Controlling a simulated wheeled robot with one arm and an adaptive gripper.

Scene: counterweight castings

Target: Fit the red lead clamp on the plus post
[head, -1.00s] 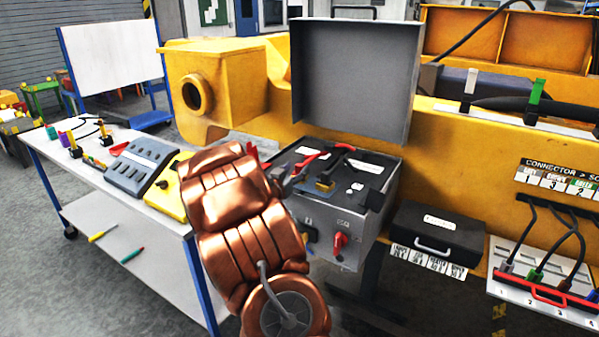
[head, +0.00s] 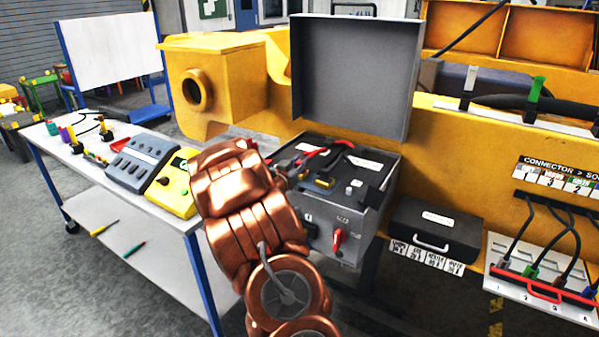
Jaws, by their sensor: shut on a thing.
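The open grey battery box (head: 334,233) stands right of centre with its lid (head: 355,75) raised. Inside its top are white labels, brass-coloured parts (head: 325,183) and a red lead (head: 315,157). My gripper (head: 291,172) is over the left part of the box top, at the end of my copper-coloured arm, and is mostly hidden by it. It is shut on the red lead clamp, which is largely hidden at the jaws. A small grey post-like part (head: 349,190) shows to the right. I cannot tell whether the clamp touches the plus post.
A white workbench (head: 65,160) at left holds a grey device (head: 140,165) and a yellow meter (head: 172,188). A black case (head: 437,230) sits right of the box. A connector board (head: 540,285) with several leads is at far right. The yellow machine body (head: 455,140) runs behind.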

